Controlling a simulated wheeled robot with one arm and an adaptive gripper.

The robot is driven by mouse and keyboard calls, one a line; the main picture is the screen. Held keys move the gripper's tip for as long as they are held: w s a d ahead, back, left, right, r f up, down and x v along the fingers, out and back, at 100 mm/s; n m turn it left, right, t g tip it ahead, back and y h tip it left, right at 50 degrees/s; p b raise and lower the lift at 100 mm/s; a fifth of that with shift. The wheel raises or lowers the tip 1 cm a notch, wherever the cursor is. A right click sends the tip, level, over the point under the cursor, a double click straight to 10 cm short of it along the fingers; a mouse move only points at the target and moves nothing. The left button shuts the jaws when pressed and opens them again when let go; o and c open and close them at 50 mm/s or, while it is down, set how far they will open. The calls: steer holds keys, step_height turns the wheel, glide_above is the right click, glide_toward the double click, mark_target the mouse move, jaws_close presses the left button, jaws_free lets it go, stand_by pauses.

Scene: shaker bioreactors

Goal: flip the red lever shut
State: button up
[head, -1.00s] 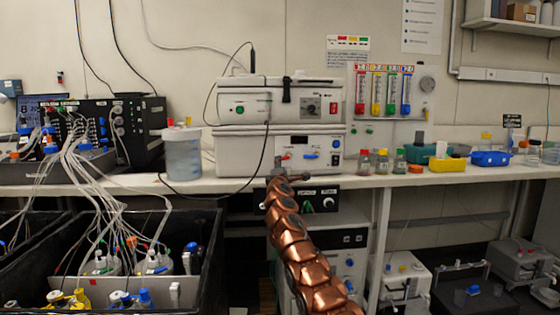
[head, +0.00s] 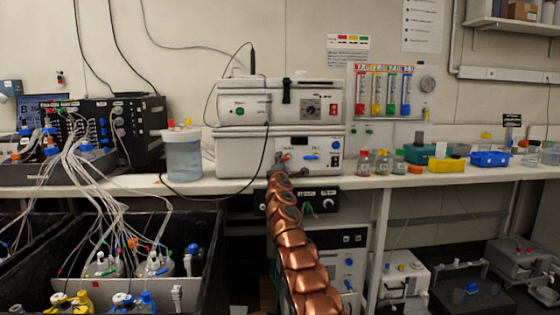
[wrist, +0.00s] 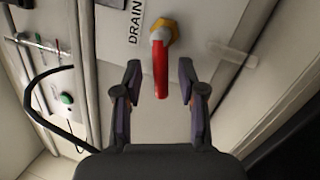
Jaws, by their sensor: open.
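The red lever (wrist: 160,70) shows in the wrist view, hanging from a yellow hexagonal fitting (wrist: 168,30) on a pale panel. It points down the picture toward my gripper. My gripper (wrist: 160,82) is open, with one dark finger on each side of the lever's free end. Gaps show between the lever and both fingers, so they look apart. In the head view my arm reaches to the front of the lower white unit (head: 238,155), and its end largely hides the gripper. A small red spot there may be the lever.
A "DRAIN" label (wrist: 136,20) sits left of the lever. A black cable (wrist: 45,105) curves at the left of the wrist view. A lidded tub (head: 184,158) stands left of the unit on the bench, and small bottles (head: 382,163) stand to its right.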

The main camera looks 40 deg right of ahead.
steer(key=shift+w+d, duration=0.2)
steer(key=shift+c, duration=0.2)
jaws_close()
stand_by(0.4)
